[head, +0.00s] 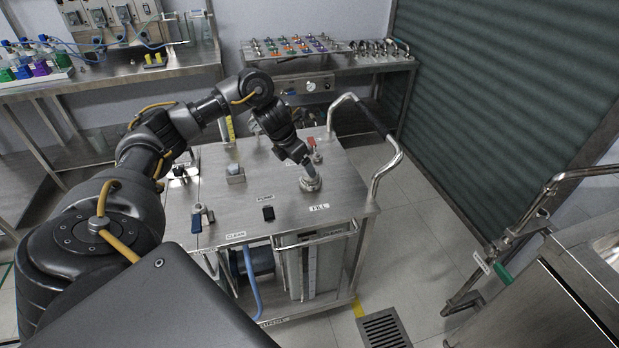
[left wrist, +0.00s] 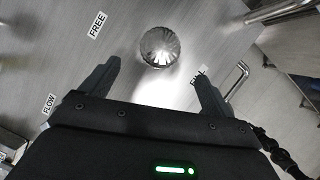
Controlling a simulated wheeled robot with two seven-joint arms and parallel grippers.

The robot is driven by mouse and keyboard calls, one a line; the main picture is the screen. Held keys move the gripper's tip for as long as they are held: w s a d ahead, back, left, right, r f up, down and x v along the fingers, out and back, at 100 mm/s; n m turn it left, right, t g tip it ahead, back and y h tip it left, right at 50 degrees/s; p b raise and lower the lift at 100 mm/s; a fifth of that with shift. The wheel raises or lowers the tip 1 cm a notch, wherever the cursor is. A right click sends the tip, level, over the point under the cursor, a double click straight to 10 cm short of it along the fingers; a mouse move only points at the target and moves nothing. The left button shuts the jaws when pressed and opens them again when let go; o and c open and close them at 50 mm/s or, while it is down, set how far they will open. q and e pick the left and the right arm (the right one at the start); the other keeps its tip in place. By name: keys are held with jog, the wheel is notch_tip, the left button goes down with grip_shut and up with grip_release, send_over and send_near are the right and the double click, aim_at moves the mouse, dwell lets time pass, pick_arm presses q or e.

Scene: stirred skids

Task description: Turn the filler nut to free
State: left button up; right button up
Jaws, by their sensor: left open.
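The filler nut (head: 311,183) is a round metal fitting on the steel top of the skid (head: 240,210), near the label FILL. In the left wrist view the nut (left wrist: 160,47) shows as a shiny ribbed disc, ahead of and between the two fingers. My left gripper (head: 308,167) is just above the nut in the head view. In the left wrist view the left gripper (left wrist: 157,85) is open with nothing between its fingers. The label FREE (left wrist: 97,24) lies to the left of the nut, and FILL (left wrist: 198,76) to its right. My right gripper is not in view.
A red-handled valve (head: 314,150) stands close behind the nut. A small block (head: 235,173), a black switch (head: 268,213) and a blue lever (head: 198,218) are on the skid top. A bent handrail (head: 385,165) borders its right side. Benches stand behind.

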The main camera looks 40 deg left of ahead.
pick_arm(q)
jog(key=x, duration=0.7)
jog(key=shift+w+f+p, duration=0.2)
jog(key=shift+p, duration=0.15)
jog(key=shift+w+d+f, duration=0.1)
jog(key=shift+w+f, duration=0.2)
jog(key=shift+f, duration=0.35)
